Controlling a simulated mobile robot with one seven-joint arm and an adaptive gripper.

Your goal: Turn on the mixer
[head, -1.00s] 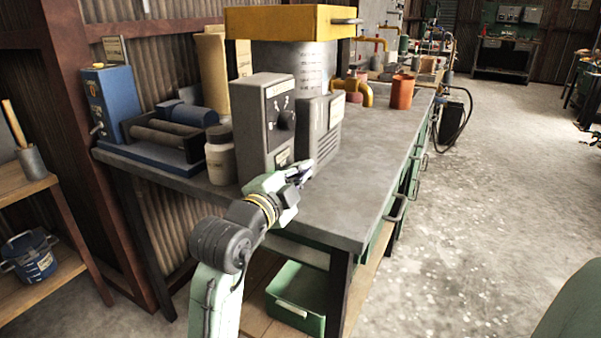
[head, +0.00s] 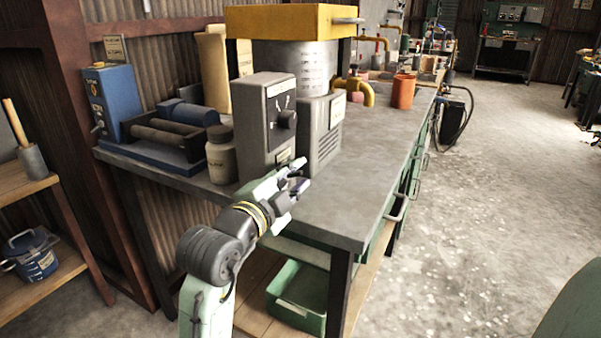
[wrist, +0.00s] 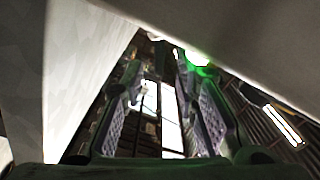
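The mixer has a grey control box (head: 263,108) with a dark round knob (head: 287,119) on its front. Behind it stand a metal drum (head: 309,66) and a yellow top (head: 280,22), and a grey vented housing (head: 322,128) stands beside it. My gripper (head: 298,183) is in front of and below the knob, over the bench's front edge, apart from the knob. In the wrist view its two fingers (wrist: 163,85) are spread with nothing between them. A bright green glow (wrist: 200,62) shows beyond the right finger. Large pale surfaces fill both upper sides there; I cannot tell what they are.
The grey bench top (head: 365,165) is clear to the right of the mixer. A lidded jar (head: 221,155) and a blue roller machine (head: 165,140) stand to its left. An orange can (head: 403,91) stands further back. A green bin (head: 298,300) sits below the bench.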

